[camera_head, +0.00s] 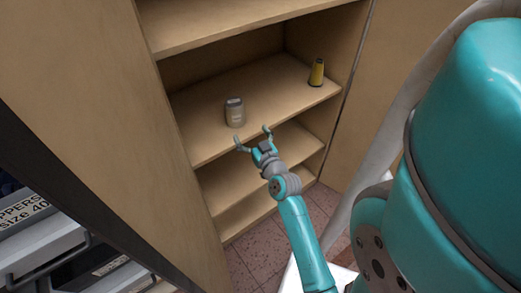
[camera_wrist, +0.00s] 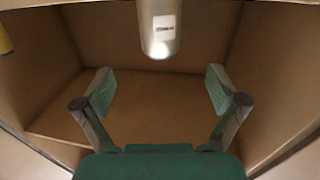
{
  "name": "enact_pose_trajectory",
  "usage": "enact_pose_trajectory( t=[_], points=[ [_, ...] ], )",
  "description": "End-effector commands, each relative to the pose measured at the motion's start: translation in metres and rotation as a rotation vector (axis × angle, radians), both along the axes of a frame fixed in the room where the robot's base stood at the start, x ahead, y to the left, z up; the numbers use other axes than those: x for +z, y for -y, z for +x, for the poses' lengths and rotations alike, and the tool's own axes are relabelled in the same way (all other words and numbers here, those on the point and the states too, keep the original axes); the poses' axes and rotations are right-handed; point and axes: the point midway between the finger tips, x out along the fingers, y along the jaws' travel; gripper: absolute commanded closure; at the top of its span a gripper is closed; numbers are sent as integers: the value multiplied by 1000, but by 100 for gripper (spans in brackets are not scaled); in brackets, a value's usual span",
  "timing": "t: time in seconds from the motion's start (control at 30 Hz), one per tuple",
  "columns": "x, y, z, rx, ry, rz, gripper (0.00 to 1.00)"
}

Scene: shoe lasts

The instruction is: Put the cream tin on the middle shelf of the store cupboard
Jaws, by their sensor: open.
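The cream tin (camera_head: 235,113), a pale can with a greyish top and a label, stands upright on the middle shelf (camera_head: 210,140) of the store cupboard, near its front edge. My gripper (camera_head: 253,139) is open and empty, just in front of the shelf edge and apart from the tin. In the wrist view my gripper (camera_wrist: 160,95) has its fingers spread wide. The tin (camera_wrist: 160,35) shows there at the top centre, beyond the fingertips, its upper part cut off by the frame.
A yellow and black object (camera_head: 317,73) stands at the right of the same shelf; its edge also shows at the wrist view's top left (camera_wrist: 5,40). An upper shelf (camera_head: 220,25) lies above and a lower shelf (camera_head: 245,180) below. Drawers (camera_head: 40,240) stand at the lower left.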

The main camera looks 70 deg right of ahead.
Motion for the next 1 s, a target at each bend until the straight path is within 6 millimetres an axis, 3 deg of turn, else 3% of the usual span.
enact_pose_trajectory(
  t=[0.17,0.27,0.47,0.7,1.0],
  points=[
    [-10,-24,-1,22,-9,16,4],
    [-24,-62,-4,58,-27,37,4],
    [-48,-157,-29,159,-73,75,4],
    [-56,-251,-81,300,-131,100,4],
    [-35,-333,-161,508,-203,106,4]
  ],
)
